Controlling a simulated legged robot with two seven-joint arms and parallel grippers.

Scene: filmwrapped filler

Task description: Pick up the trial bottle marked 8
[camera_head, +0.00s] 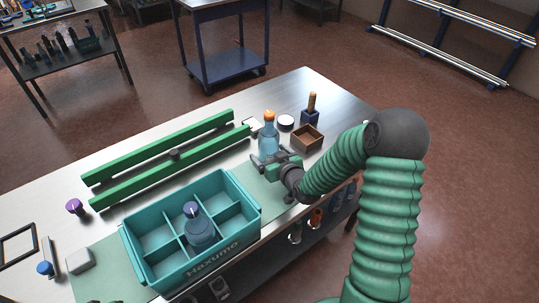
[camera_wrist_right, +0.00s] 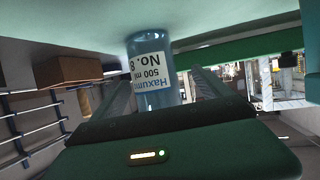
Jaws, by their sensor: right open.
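A blue see-through bottle with an orange cap (camera_head: 268,142) stands upright on the metal table, just beyond my right gripper (camera_head: 272,162). In the right wrist view, which is upside down, the bottle (camera_wrist_right: 152,75) shows a white label reading "Haxumo 500 ml No. 8". My right gripper is open, with one finger to each side of the bottle in that view. I cannot tell whether either finger touches it. The bottle's lower part is partly hidden by the gripper in the head view. My left gripper is not in view.
A teal divided crate (camera_head: 148,273) holds a bottle with a purple cap (camera_head: 199,228). A green two-bar rail (camera_head: 170,155) lies behind it.

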